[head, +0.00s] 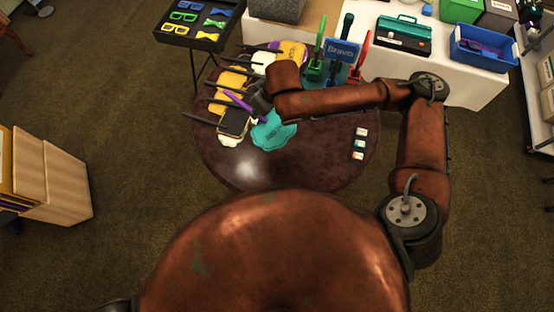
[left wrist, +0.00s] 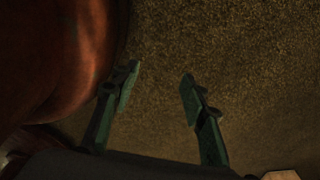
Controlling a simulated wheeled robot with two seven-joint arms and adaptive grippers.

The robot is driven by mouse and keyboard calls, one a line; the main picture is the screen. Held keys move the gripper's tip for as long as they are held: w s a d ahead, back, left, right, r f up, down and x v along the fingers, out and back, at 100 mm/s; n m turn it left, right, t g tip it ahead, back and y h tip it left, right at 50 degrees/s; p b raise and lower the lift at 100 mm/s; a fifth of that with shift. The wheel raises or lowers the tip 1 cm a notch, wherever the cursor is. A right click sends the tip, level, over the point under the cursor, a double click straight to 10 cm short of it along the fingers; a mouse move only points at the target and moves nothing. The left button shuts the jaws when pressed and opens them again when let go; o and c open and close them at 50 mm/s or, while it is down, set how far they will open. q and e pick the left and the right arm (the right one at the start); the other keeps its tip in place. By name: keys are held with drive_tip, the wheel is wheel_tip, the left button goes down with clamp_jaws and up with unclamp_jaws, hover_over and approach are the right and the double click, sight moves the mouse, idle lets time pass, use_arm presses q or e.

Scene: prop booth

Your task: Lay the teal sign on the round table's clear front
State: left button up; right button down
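The teal sign (head: 273,133) has a scalloped face with darker lettering and shows over the front middle of the dark round table (head: 315,165). A purple stick (head: 235,100) runs from it up to the left, beneath my right gripper (head: 261,108). My right gripper is right at the stick, but its fingers are too dark and covered to show whether they are closed. Whether the sign rests on the table or hangs just above it I cannot tell. My left gripper (left wrist: 158,88) is open and empty above the carpet in the left wrist view.
Several yellow, white and black signs (head: 230,78) lie at the table's left. Green, blue and red upright props (head: 341,52) stand at the back. Three small blocks (head: 359,143) sit at the right. Bare tabletop shows at the front. A white table (head: 482,85) stands behind.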

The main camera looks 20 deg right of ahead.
drive_tip(key=w+d+f+n+g+h+b, duration=0.1)
drive_tip(key=d+f+n+g, duration=0.3)
drive_tip(key=n, duration=1.1)
drive_tip(key=w+d+f+n+g+h+b, duration=0.1)
drive_tip(key=w+d+f+n+g, duration=0.25)
drive_tip(key=n, duration=1.05)
drive_tip(key=n+t+h, duration=0.2)
drive_tip(key=n+h, duration=0.2)
drive_tip(key=n, duration=0.8)
hover_over(280, 160)
drive_tip(key=w, duration=0.2)
drive_tip(key=shift+g, duration=0.25)
wheel_tip(280, 160, down, 9)
drive_tip(key=shift+r+b, duration=0.1)
drive_tip(key=shift+b, duration=0.35)
drive_tip(key=shift+s+a+f, duration=0.1)
drive_tip(key=shift+s+f, duration=0.1)
drive_tip(key=shift+f, duration=0.15)
drive_tip(key=f, duration=0.3)
drive_tip(key=s+a+f+b, duration=0.1)
drive_tip(key=shift+f, duration=0.4)
use_arm(q)
drive_tip(key=s+f, duration=0.1)
drive_tip(key=f, duration=0.1)
drive_tip(key=s+f, duration=0.1)
drive_tip(key=f, duration=0.1)
drive_tip(key=shift+s+a, duration=0.1)
drive_tip(key=shift+s, duration=0.05)
